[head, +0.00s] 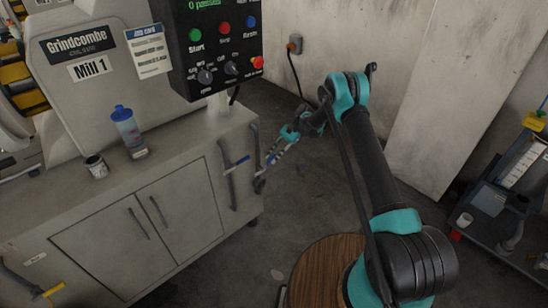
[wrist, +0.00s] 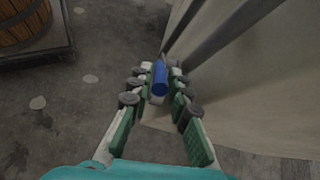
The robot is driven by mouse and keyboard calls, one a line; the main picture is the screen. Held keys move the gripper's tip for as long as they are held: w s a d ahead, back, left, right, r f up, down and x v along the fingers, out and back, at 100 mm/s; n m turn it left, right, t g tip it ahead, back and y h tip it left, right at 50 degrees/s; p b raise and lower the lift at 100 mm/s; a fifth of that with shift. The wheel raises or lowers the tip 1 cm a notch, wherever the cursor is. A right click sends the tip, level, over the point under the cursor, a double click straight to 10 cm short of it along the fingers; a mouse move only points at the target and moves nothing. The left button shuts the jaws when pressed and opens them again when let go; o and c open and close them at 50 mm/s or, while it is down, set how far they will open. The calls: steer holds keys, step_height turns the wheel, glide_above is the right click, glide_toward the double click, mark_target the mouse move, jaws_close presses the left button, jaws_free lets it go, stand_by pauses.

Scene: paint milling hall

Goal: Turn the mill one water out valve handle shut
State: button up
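The Mill 1 cabinet (head: 120,215) carries two upright grey pipes on its right end. A blue lever handle (head: 237,163) lies across the left pipe (head: 229,185). My gripper (head: 270,162) is beside the right pipe (head: 254,140). In the wrist view a blue handle (wrist: 160,77) points toward the camera between the fingertips of my gripper (wrist: 160,84). The fingers stand on either side of it and look apart; contact is not clear. The valve body behind the handle is mostly hidden, and no label for it is readable.
A control box (head: 210,45) overhangs the cabinet top, where a blue-capped bottle (head: 127,130) and a small tin (head: 96,167) stand. A yellow handle (head: 53,290) is at lower left. A dark cart (head: 490,200) stands at right. The floor between is mostly clear.

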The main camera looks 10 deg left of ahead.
steer(key=shift+o, duration=1.3)
steer(key=shift+r, duration=0.1)
step_height(320, 180, up, 10)
steer(key=shift+f, duration=0.1)
